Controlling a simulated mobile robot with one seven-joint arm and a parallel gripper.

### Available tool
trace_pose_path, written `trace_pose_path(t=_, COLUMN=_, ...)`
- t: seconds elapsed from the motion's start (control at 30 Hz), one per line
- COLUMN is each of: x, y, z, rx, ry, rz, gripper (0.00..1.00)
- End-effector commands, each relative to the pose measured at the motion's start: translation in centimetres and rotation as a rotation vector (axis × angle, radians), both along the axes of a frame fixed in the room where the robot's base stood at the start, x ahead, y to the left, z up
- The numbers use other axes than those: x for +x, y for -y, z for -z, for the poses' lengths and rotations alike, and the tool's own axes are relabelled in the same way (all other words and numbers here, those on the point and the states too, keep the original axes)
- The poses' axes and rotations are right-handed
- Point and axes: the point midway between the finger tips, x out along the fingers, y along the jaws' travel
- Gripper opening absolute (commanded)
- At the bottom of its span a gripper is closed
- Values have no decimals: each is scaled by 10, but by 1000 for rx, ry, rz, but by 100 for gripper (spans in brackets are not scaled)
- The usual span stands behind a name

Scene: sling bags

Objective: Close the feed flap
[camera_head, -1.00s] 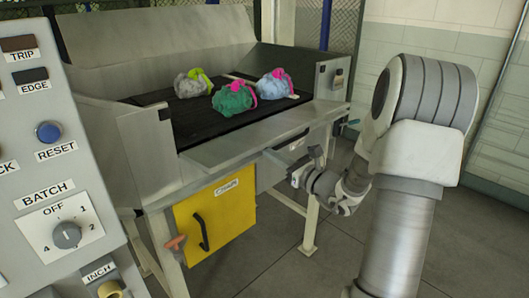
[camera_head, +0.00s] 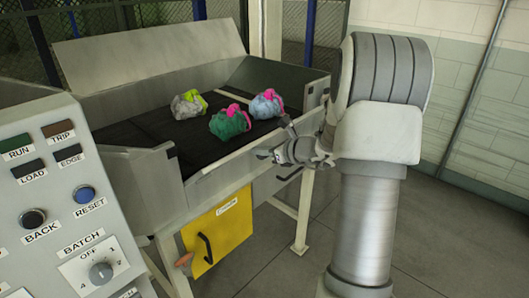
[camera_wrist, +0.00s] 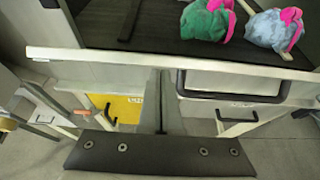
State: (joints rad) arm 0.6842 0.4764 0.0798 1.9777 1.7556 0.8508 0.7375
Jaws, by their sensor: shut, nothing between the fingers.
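The feed flap (camera_head: 245,155) is the long grey metal panel along the front of the bag trough. It stands up at a slant as the trough's front wall. In the wrist view its pale top edge (camera_wrist: 150,56) runs across the picture. My gripper (camera_head: 266,154) is at the outer side of the flap, right of its middle, and is shut and empty. In the wrist view my gripper's narrow dark fingers (camera_wrist: 160,108) point at the flap's outer face. Whether they touch it I cannot tell. A dark bar handle (camera_wrist: 235,86) shows right of them.
Grey, green and pale blue bags (camera_head: 188,104) lie on the dark trough bed. A control panel (camera_head: 50,200) with buttons and a batch dial stands at the left. A yellow door (camera_head: 218,240) with a black handle is below the flap. Open floor lies at the right.

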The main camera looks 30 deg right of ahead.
Motion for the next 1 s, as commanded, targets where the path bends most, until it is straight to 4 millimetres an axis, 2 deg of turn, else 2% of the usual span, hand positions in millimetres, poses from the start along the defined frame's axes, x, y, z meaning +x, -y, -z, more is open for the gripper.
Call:
trace_pose_path(t=0.03, x=7, y=-3, z=-15, rx=-2, ry=7, rz=-3, gripper=0)
trace_pose_path(t=0.4, x=54, y=-21, z=-52, rx=0, ry=7, rz=-4, gripper=0)
trace_pose_path(t=0.7, x=93, y=-35, z=-68, rx=1, ry=5, rz=-4, gripper=0)
trace_pose_path(t=1.0, x=117, y=-43, z=-72, rx=0, ry=4, rz=-1, gripper=0)
